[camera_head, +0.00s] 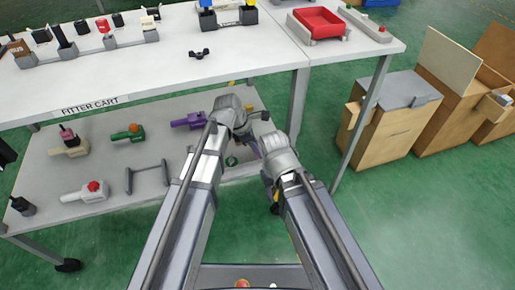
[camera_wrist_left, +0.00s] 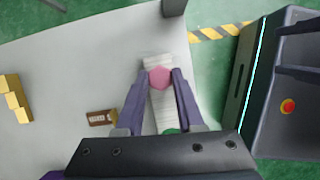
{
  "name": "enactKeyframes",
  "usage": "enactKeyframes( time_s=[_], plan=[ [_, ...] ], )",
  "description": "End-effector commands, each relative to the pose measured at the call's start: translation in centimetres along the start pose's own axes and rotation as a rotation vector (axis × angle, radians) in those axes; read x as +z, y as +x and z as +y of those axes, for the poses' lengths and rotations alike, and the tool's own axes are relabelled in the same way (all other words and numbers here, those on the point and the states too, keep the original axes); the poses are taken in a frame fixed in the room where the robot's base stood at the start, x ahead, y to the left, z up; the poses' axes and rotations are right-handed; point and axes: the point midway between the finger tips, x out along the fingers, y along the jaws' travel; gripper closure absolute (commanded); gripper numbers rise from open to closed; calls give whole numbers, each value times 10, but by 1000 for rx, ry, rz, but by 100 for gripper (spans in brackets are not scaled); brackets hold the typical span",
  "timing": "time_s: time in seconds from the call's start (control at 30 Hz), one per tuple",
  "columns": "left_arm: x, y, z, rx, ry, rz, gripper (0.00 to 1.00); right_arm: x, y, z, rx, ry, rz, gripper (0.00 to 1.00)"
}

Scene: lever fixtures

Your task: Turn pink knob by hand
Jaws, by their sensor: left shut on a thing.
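In the left wrist view, the pink knob (camera_wrist_left: 160,78) is hexagonal and sits on a pale ribbed body (camera_wrist_left: 158,108). The purple fingers of my left gripper (camera_wrist_left: 160,75) are on both sides of the knob, shut on it. In the head view, my left wrist reaches over the right end of the lower shelf (camera_head: 110,170) and the knob is hidden behind my arms. My right arm ends beside the left wrist; its jaws cannot be made out.
A brown labelled block (camera_wrist_left: 102,117) and a yellow stepped block (camera_wrist_left: 14,98) stand left of the knob. A purple fixture (camera_head: 188,121) and a red-knobbed fixture (camera_head: 84,192) lie on the shelf. The white tabletop (camera_head: 240,60) overhangs it; a table leg (camera_head: 297,103) stands close right.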

Motion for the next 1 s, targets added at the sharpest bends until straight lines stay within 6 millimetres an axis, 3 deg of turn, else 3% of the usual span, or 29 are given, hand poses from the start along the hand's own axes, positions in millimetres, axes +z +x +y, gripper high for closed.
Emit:
enactKeyframes(
  time_s=[0.47, 1.0],
  plan=[
    [0, 0, 1, -17, 37, 1, 100, 0, 0, 0, 0, 0, 0, 50],
    [1, 0, 5, -184, 440, 0, 100, 0, 0, 0, 0, 0, 0, 50]
  ],
)
